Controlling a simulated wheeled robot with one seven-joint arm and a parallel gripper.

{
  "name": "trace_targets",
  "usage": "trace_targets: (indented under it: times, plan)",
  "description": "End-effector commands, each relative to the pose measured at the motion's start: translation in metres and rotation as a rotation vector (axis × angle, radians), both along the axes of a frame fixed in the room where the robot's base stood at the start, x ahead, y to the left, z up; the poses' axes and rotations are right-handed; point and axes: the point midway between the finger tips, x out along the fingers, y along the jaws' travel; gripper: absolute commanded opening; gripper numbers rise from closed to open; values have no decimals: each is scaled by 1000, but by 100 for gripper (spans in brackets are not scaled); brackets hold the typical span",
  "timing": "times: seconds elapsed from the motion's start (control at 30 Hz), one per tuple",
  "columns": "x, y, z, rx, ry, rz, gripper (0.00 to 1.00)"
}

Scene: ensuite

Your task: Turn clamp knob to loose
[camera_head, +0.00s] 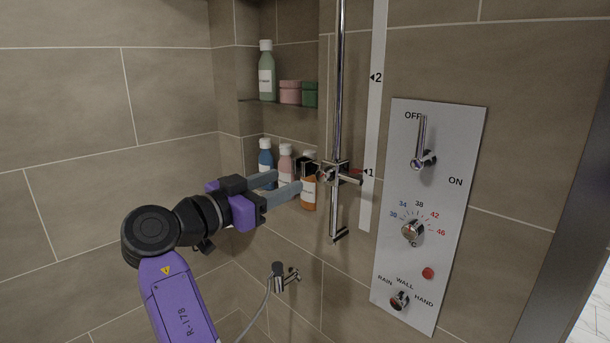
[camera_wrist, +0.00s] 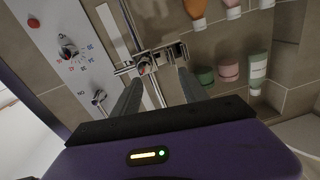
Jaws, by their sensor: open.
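The clamp knob (camera_head: 326,175) is a small round chrome knob on the slider that sits on the vertical shower rail (camera_head: 339,90). In the wrist view the knob (camera_wrist: 144,68) shows between the fingers' lines, nearer the left finger. My gripper (camera_head: 288,181) is open and empty, its two grey fingers pointing at the slider from the left, with a gap before the knob in the head view. In the wrist view my gripper (camera_wrist: 158,76) spreads either side of the rail's line. The knob's loose or tight marking is too small to read.
A red pointer (camera_head: 355,175) on the slider stands by mark 1 of the white scale strip (camera_head: 374,100). Bottles, including an orange one (camera_head: 308,193), stand close behind the fingers. A control panel (camera_head: 455,150) is at right; a hose outlet (camera_head: 285,277) is below.

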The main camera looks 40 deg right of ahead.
Motion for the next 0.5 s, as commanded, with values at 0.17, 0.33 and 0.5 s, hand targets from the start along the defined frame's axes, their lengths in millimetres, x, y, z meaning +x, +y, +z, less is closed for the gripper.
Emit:
trace_targets:
  times: [0.17,0.33,0.5]
  plan:
    - [-22,-1,-7,28,-77,-92,51]
    - [-23,-15,-7,31,-93,-95,51]
    - [-23,-41,-6,32,-93,-92,51]
